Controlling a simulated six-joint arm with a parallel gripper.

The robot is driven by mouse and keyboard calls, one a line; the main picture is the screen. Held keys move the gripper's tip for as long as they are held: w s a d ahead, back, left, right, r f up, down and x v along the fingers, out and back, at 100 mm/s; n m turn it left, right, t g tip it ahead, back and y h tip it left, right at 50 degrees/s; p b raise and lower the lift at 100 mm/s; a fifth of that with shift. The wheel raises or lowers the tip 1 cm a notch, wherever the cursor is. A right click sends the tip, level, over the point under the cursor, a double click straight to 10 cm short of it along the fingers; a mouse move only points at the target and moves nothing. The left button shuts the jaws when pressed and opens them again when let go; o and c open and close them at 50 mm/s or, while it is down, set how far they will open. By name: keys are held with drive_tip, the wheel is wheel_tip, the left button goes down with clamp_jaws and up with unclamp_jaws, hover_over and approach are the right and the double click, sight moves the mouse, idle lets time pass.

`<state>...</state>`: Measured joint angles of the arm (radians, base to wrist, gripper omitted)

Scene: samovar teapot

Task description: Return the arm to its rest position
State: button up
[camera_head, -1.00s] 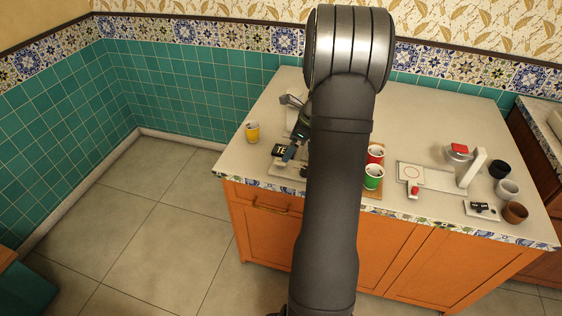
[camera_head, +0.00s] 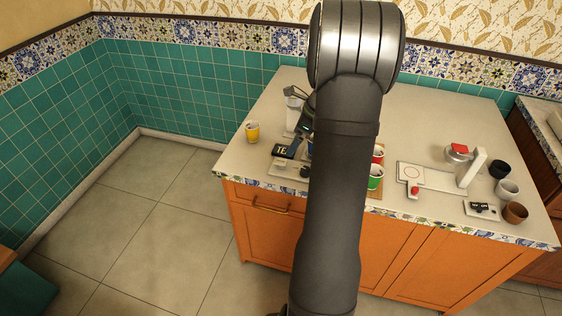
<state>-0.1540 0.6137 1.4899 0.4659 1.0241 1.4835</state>
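My arm stands upright in the middle of the view and hides the centre of the counter (camera_head: 430,115). Part of my gripper (camera_head: 306,119) shows at the left edge of the arm, above the counter and close behind a dark device with a lit display (camera_head: 284,150). Its fingertips are mostly hidden by the arm, so I cannot tell whether they are open or shut, or whether they hold anything.
A yellow cup (camera_head: 252,132) stands at the counter's left. A white machine (camera_head: 472,168) and several cups are farther right. The back right counter is clear.

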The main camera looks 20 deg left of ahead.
sight(281, 161)
drive_tip(key=v, duration=0.6)
drive_tip(key=shift+r, duration=0.35)
drive_tip(key=shift+d, duration=0.1)
drive_tip(key=shift+f, duration=0.2)
drive_tip(key=c, duration=0.5)
drive_tip(key=a+f+n+h, duration=0.1)
drive_tip(key=a+f+n, duration=0.1)
drive_tip(key=f, duration=0.1)
drive_tip(key=a+f+n+h, duration=0.2)
drive_tip(key=a+f, duration=0.1)
drive_tip(key=f, duration=0.1)
drive_tip(key=a+f+n+h, duration=0.1)
drive_tip(key=a+f, duration=0.1)
drive_tip(key=f, duration=0.1)
drive_tip(key=shift+w+a+f+n, duration=0.1)
drive_tip(key=shift+a+f+n, duration=0.1)
drive_tip(key=shift+a+n, duration=0.2)
clamp_jaws()
drive_tip(key=shift+f+h, duration=0.3)
drive_tip(key=shift+f, duration=1.55)
